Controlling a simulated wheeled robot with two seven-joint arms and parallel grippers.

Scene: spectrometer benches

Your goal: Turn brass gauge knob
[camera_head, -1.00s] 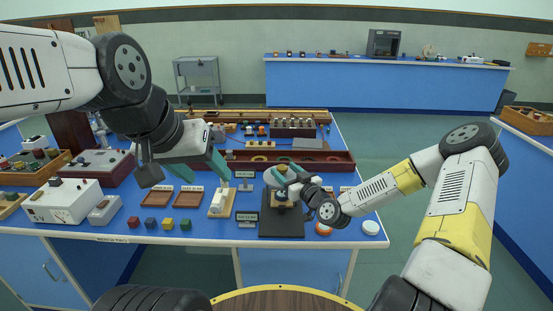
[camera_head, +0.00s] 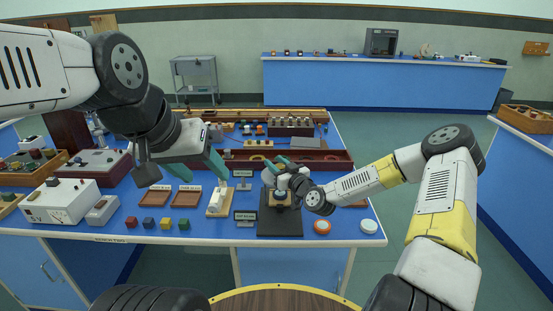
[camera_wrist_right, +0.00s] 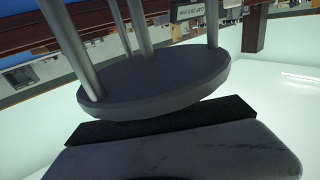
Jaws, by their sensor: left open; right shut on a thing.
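My left gripper (camera_head: 200,168) is open and empty, hanging above the left part of the blue bench. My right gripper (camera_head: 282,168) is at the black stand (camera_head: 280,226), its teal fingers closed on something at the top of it. That is where the brass gauge knob sits, but the fingers and wrist hide the knob. A tan, brass-coloured part (camera_head: 281,203) of the stand shows just below the gripper. The right wrist view shows a dark grey round disc (camera_wrist_right: 160,82) with several metal rods close to the camera; no fingertips or brass can be made out there.
A white device on a wooden base (camera_head: 217,202) and small label plates (camera_head: 245,215) stand left of the black stand. Coloured cubes (camera_head: 165,223) and brown trays (camera_head: 187,197) lie further left. An orange disc (camera_head: 322,227) and a white disc (camera_head: 369,226) lie to the right.

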